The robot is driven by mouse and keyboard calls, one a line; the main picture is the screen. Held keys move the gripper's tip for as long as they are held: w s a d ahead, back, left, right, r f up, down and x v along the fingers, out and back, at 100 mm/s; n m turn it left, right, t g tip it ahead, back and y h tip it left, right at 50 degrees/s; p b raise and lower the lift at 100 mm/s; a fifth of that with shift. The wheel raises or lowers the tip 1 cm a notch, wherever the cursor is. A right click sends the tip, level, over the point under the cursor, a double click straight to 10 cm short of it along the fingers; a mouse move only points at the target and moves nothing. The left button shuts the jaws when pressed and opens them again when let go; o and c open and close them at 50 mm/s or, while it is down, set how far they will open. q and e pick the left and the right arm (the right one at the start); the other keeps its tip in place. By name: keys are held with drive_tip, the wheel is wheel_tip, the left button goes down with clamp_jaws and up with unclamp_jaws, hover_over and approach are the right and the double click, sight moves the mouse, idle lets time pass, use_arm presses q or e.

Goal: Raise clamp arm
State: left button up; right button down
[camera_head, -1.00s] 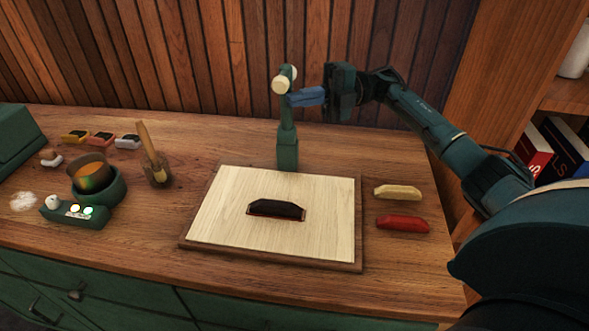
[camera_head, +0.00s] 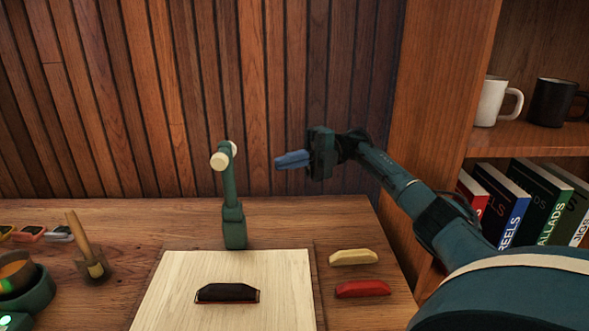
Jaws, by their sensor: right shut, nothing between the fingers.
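The green clamp (camera_head: 231,205) stands upright at the back edge of the pale board (camera_head: 170,291). Its arm is raised, with a cream round pad or knob (camera_head: 220,160) at the top. My right gripper (camera_head: 278,161) is shut and empty, in the air to the right of the clamp's top and apart from it. A dark bridge-shaped piece (camera_head: 227,292) lies on the board in front of the clamp. My left gripper is not in view.
A cream piece (camera_head: 353,257) and a red piece (camera_head: 362,288) lie right of the board. A brush in a holder (camera_head: 93,265) and a green pot (camera_head: 36,294) stand at left. Shelves with books (camera_head: 500,210) and mugs (camera_head: 490,101) are at right.

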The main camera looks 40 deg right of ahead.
drive_tip(key=shift+s+d, duration=0.15)
drive_tip(key=shift+d, duration=0.85)
